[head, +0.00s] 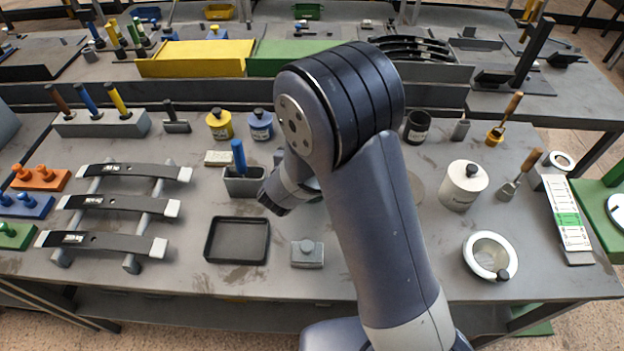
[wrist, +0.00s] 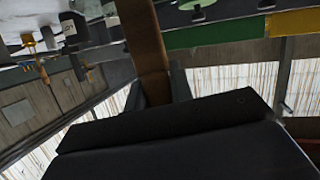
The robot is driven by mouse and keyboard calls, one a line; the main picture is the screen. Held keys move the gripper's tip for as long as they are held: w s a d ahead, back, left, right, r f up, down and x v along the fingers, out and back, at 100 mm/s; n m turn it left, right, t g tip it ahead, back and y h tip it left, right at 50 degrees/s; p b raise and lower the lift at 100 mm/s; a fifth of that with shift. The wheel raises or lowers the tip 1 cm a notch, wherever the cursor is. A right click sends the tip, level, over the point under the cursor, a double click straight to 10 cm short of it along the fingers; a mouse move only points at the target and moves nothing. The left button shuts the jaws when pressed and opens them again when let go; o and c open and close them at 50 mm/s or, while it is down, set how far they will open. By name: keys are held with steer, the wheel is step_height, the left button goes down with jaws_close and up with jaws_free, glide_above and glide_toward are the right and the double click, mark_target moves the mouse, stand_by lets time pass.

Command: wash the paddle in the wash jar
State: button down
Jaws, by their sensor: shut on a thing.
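My gripper (wrist: 157,88) is shut on a flat brown handle (wrist: 146,40) in the wrist view; I take it for the paddle's, and its far end runs out of the frame. In the head view my wrist hides the fingers and most of what they hold, over the middle of the bench. A dark open jar (head: 418,127) with a label stands behind my arm on the right. A white lidded jar (head: 463,186) with a label stands farther right. The labels are too small to read, so I cannot tell which is the wash jar.
A grey holder (head: 243,185) with a blue-handled tool stands left of my wrist. A black tray (head: 236,240) and a grey lidded block (head: 307,253) lie in front. A white ring-shaped bowl (head: 490,256) and a wooden-handled tool (head: 520,172) are right.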

steer(key=shift+r+p, duration=1.95)
steer(key=shift+r, duration=0.7)
step_height(320, 180, up, 6)
steer(key=shift+p, duration=0.45)
steer(key=shift+w, duration=0.1)
